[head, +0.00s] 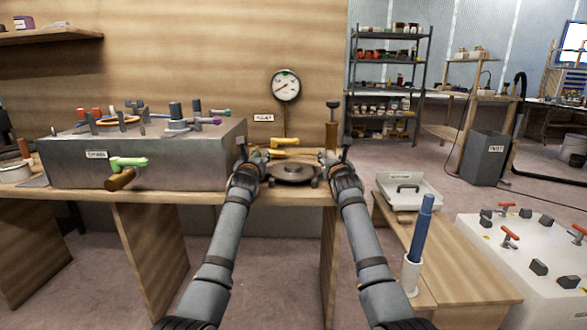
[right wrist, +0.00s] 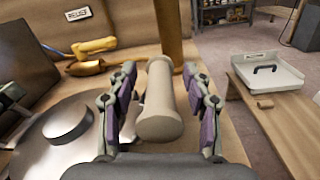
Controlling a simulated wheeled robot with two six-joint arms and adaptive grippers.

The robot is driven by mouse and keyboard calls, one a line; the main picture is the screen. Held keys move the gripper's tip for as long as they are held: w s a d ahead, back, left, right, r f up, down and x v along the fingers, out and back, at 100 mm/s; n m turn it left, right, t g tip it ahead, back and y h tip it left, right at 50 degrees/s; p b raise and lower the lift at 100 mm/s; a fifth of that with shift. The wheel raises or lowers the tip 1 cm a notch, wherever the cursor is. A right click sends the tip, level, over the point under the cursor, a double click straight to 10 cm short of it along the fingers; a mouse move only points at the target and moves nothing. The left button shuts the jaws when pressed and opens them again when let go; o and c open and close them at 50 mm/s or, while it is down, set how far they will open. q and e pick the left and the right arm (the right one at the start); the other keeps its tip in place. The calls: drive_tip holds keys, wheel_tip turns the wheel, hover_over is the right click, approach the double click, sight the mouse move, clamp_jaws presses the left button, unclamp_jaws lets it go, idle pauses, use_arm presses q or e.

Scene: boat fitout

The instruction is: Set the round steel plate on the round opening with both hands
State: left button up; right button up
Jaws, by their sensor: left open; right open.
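The round steel plate (head: 292,173) lies flat on the wooden bench between my two grippers, with a raised round hub at its middle. In the right wrist view the plate (right wrist: 48,150) shows at lower left. My right gripper (right wrist: 160,95) is open, its fingers on either side of a pale cylindrical handle (right wrist: 158,108); I cannot tell if they touch it. My right gripper (head: 327,163) is at the plate's right side in the head view. My left gripper (head: 260,162) is open at its left side.
A grey box (head: 190,158) with fittings stands left on the bench. A yellow tool (head: 284,143) and a brown post (head: 331,135) stand close behind the plate. A white tray (head: 425,195) and a blue-handled tool (head: 421,225) are on a lower table at right.

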use_arm(q)
clamp_jaws()
use_arm(e)
clamp_jaws()
